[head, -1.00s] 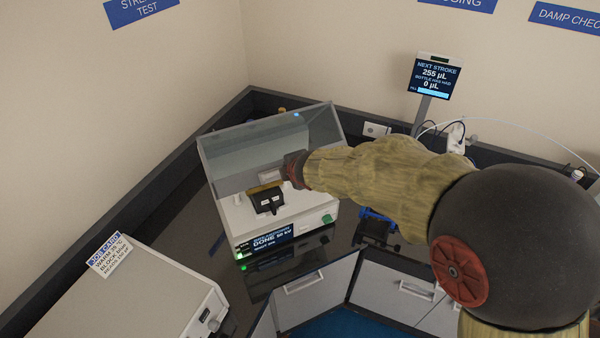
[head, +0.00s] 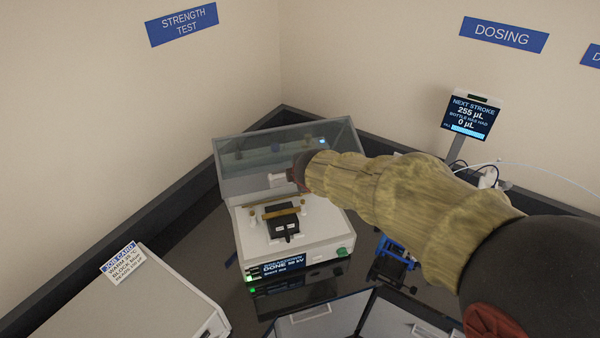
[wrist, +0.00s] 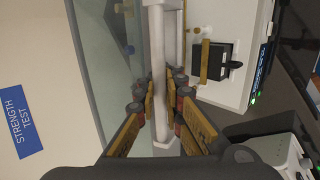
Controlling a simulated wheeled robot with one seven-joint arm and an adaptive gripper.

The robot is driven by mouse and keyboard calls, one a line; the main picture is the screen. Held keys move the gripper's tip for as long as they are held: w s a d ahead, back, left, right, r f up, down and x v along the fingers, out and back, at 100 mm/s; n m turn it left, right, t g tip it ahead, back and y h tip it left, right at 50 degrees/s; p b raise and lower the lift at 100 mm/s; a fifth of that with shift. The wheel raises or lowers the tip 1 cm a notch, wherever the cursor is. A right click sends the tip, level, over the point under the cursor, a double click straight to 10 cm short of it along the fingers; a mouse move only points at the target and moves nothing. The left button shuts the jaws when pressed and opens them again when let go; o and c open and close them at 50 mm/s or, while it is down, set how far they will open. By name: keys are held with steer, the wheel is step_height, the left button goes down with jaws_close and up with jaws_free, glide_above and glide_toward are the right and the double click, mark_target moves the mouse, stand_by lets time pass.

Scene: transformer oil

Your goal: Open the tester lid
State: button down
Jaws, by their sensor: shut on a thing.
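The tester (head: 240,232) is a white box on the dark bench. Its grey see-through lid (head: 240,178) is tilted up at the back, leaving the front open. A black cell (head: 284,225) and brass-coloured bars (head: 268,213) show uncovered on its deck. My gripper (head: 290,178) is at the lid's front edge, partly hidden by my sleeved arm. In the wrist view, my gripper (wrist: 162,92) is shut on the white lid handle (wrist: 157,45), with fingers on both sides of the bar.
A white unit with a job card (head: 122,258) stands at the lower left. A blue stand (head: 394,262) is right of the tester. A dosing screen (head: 470,117) stands at the back right. Walls close in behind the lid.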

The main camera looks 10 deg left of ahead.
steer(key=c, duration=2.3)
jaws_free()
steer(key=shift+r, duration=0.15)
steer(key=shift+c, duration=0.2)
steer(key=shift+o, duration=0.7)
steer(key=shift+s, duration=0.15)
steer(key=v, duration=1.2)
